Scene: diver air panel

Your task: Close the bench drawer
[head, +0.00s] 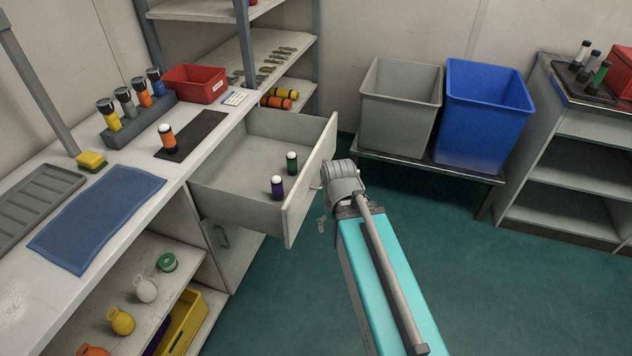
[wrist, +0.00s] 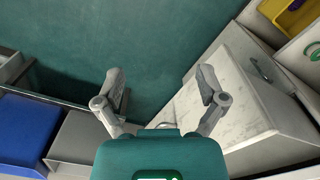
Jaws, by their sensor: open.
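The bench drawer (head: 240,212) is pulled well out of the bench in the head view. Its pale front panel (head: 310,182) faces right, toward my gripper (head: 321,206). Two capped cylinders stand upright inside, one purple (head: 277,188) and one green (head: 292,163). My gripper is just outside the front panel, near its middle. In the wrist view its two fingers (wrist: 160,75) are spread with nothing between them. A pale panel, likely the drawer front (wrist: 232,105), lies behind and beside the right finger. I cannot tell whether they touch.
The bench top (head: 200,143) holds a rack of bottles, a red bin (head: 195,83) and a blue mat (head: 97,217). Grey (head: 400,95) and blue (head: 482,115) bins stand behind my arm. The green floor (head: 285,305) is clear.

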